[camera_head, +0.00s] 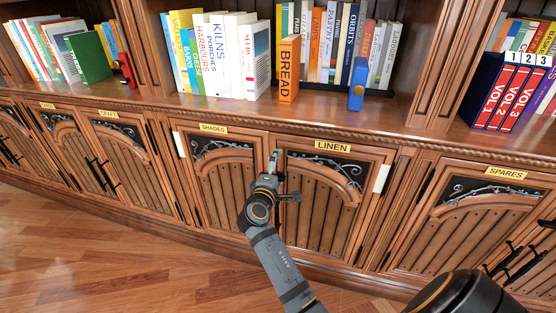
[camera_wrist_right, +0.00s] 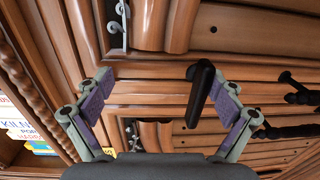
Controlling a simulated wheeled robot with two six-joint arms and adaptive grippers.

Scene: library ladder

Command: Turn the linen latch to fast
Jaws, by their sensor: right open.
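The linen door (camera_head: 320,205) is the panelled cabinet door under the gold LINEN label (camera_head: 332,147). My right gripper (camera_head: 278,178) is at its left edge, by the seam with the shades door, and covers part of that area. In the right wrist view the gripper (camera_wrist_right: 167,82) is open, its two fingers apart. A black lever (camera_wrist_right: 199,95), which looks like the linen latch, shows between the fingers, close to the right one. It runs nearly upright in that picture. I cannot tell whether a finger touches it. My left gripper is not in view.
The shades door (camera_head: 222,190) is to the left and the spares door (camera_head: 465,225) to the right. More black handles (camera_wrist_right: 300,92) show beside the right finger. The shelf above holds books, an orange BREAD book (camera_head: 289,70) and a blue object (camera_head: 357,85). Open wooden floor (camera_head: 100,260) is at lower left.

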